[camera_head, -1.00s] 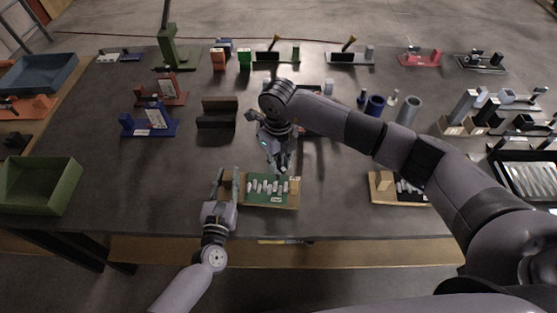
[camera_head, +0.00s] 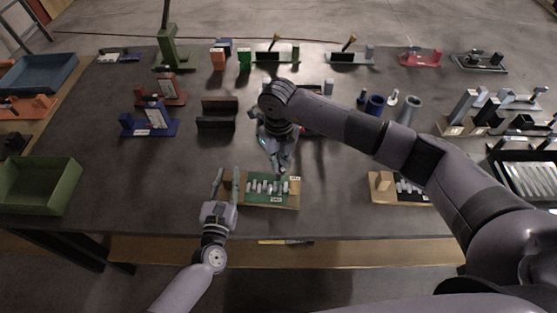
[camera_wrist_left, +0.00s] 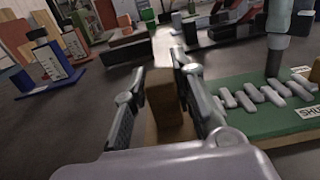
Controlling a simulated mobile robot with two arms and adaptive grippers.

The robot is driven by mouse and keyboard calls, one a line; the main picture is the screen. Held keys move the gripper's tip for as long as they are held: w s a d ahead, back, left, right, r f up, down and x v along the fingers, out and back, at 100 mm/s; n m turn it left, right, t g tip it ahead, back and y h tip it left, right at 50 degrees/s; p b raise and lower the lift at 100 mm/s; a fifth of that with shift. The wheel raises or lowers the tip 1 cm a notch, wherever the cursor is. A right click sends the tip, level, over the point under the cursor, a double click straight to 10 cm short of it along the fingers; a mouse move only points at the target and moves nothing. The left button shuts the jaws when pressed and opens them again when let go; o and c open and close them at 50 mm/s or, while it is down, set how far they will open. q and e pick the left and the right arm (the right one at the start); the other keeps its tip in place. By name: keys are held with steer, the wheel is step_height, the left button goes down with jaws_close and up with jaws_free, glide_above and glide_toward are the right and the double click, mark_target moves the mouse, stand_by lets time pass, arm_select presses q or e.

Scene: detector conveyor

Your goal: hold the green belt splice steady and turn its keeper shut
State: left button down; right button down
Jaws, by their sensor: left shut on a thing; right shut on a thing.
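The green belt splice (camera_head: 257,198) lies on a wooden board (camera_head: 290,206) near the table's front edge, with a row of grey pegs across it. It also shows in the left wrist view (camera_wrist_left: 270,122), with part of a label reading "SHUT". My left gripper (camera_head: 227,178) is shut on the wooden block (camera_wrist_left: 164,98) at the board's left end, one finger on each side. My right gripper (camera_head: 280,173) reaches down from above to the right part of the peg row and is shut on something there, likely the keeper. Its fingers hide that part.
A similar wooden board with a block (camera_head: 384,181) stands to the right. A green bin (camera_head: 40,187) is at the left. A black cradle (camera_head: 217,114) and a blue stand (camera_head: 150,120) stand behind.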

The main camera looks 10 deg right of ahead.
steer(key=m, duration=0.4)
steer(key=shift+m, duration=1.7)
steer(key=c, duration=1.7)
jaws_free()
arm_select(q)
steer(key=shift+f, duration=0.1)
arm_select(e)
step_height(320, 180, up, 12)
